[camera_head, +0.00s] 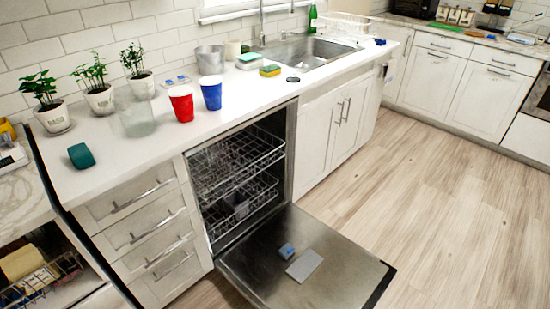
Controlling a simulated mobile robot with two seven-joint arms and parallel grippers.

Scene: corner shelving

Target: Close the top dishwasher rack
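The dishwasher stands open under the counter, its door (330,248) folded down low over the floor. The top rack (236,160) is a dark wire rack in the upper part of the tub; it looks mostly inside, and I cannot tell exactly how far it sticks out. The lower rack (240,205) sits below it, with a small grey basket in it. Both racks look empty of dishes otherwise. Neither of my grippers shows in the head view.
A red cup (181,104), a blue cup (212,94) and a clear glass (135,118) stand on the counter above. Drawers (145,225) flank the dishwasher on the left, cabinets (335,125) on the right. The wooden floor (450,200) at right is clear.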

